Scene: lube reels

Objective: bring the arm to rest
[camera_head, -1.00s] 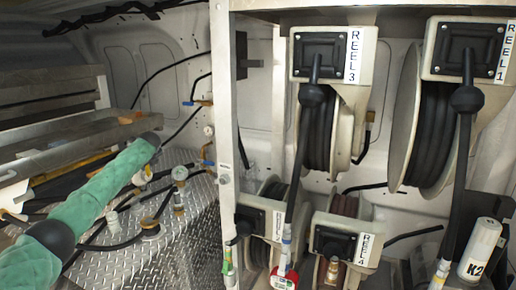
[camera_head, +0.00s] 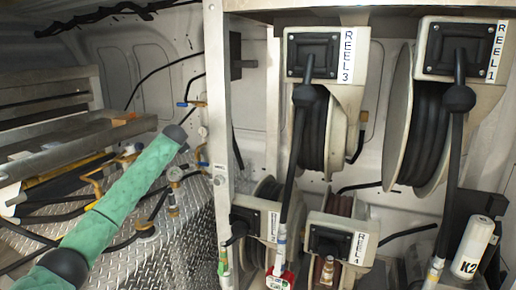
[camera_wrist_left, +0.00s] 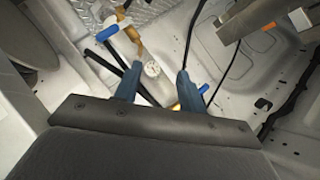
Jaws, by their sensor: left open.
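My left arm (camera_head: 130,190), in a green sleeve with black joints, reaches in from the lower left of the head view. It slants up to the right, ending in a black cap near the valves and pipes on the left side. Its gripper cannot be made out in the head view. In the left wrist view my left gripper (camera_wrist_left: 157,84) shows two blue-grey fingers spread apart, with nothing held between them. My right gripper is in neither view.
A metal post (camera_head: 222,150) stands right of the arm. Behind it are hose reels, including REEL 3 (camera_head: 325,55), REEL 1 (camera_head: 461,50) and REEL 4 (camera_head: 342,240). Shelves (camera_head: 75,140) lie left. Diamond plate (camera_head: 190,230), a gauge (camera_head: 175,174) and a white K2 canister (camera_head: 472,248) also show.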

